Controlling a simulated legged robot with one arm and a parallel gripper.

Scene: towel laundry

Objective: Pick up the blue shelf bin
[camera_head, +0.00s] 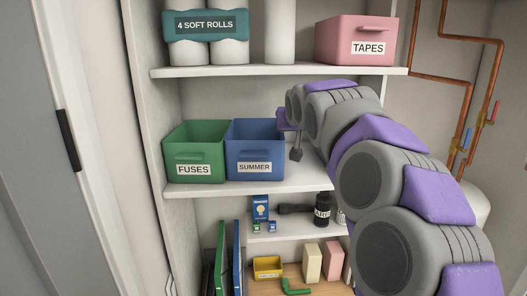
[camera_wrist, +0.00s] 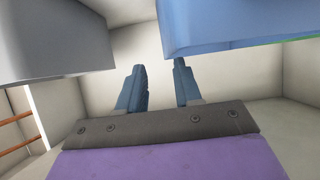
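The blue bin (camera_head: 255,148), labelled SUMMER, stands upright on the middle shelf, just right of a green bin. It has a handle on its front. Its blue side also fills the top right of the wrist view (camera_wrist: 235,22). My gripper (camera_head: 296,153) is small and partly hidden by my arm in the head view, just right of the blue bin. In the wrist view my gripper (camera_wrist: 160,68) has its two blue-grey fingers apart with nothing between them. The blue bin is beside the fingers, not between them.
The green FUSES bin (camera_head: 194,152) stands close beside the blue bin. The upper shelf (camera_head: 270,71) holds a pink TAPES bin (camera_head: 357,40) and white rolls. A grey shape (camera_wrist: 50,40) fills the wrist view's top left.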

